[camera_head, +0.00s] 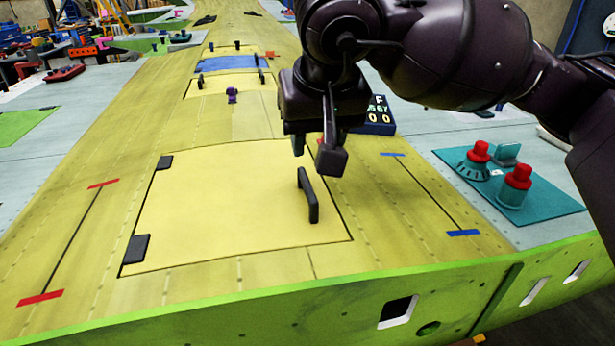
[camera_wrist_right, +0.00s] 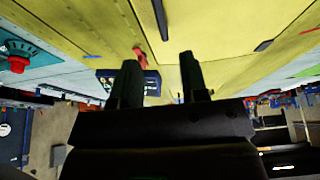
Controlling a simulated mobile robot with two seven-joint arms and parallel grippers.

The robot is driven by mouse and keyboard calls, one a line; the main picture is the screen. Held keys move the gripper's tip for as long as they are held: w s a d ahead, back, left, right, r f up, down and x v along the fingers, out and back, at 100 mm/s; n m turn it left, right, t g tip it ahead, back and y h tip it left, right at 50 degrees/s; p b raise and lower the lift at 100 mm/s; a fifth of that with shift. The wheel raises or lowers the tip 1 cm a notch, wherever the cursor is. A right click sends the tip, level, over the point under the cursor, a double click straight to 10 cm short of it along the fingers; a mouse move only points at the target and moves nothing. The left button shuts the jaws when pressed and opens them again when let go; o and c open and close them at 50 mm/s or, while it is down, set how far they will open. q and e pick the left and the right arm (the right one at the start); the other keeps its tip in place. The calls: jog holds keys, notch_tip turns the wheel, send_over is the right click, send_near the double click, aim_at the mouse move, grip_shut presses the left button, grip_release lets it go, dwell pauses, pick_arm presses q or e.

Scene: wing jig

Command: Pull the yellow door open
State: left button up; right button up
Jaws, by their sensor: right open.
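The yellow door (camera_head: 225,215) lies flat and closed in the yellow wing panel, with two black hinges (camera_head: 136,248) along its left side. Its black handle (camera_head: 308,196) stands up near the door's right edge. My right gripper (camera_head: 314,158) is open and empty, above and just behind the handle, apart from it. In the right wrist view, my two fingers (camera_wrist_right: 160,85) point up toward the yellow surface, with a gap between them. The dark bar near the top of that view looks like the handle (camera_wrist_right: 161,18). My left gripper is not in view.
A teal plate with red-topped knobs (camera_head: 517,184) is at the right. A dark box with white digits (camera_head: 378,115) stands behind my gripper. Farther back are a smaller yellow door (camera_head: 230,83) and a blue panel (camera_head: 228,63). The green front edge (camera_head: 300,312) borders the wing.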

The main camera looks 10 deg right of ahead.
aim_at(308, 185)
jog(key=x, duration=1)
jog(key=shift+f, duration=0.3)
grip_shut()
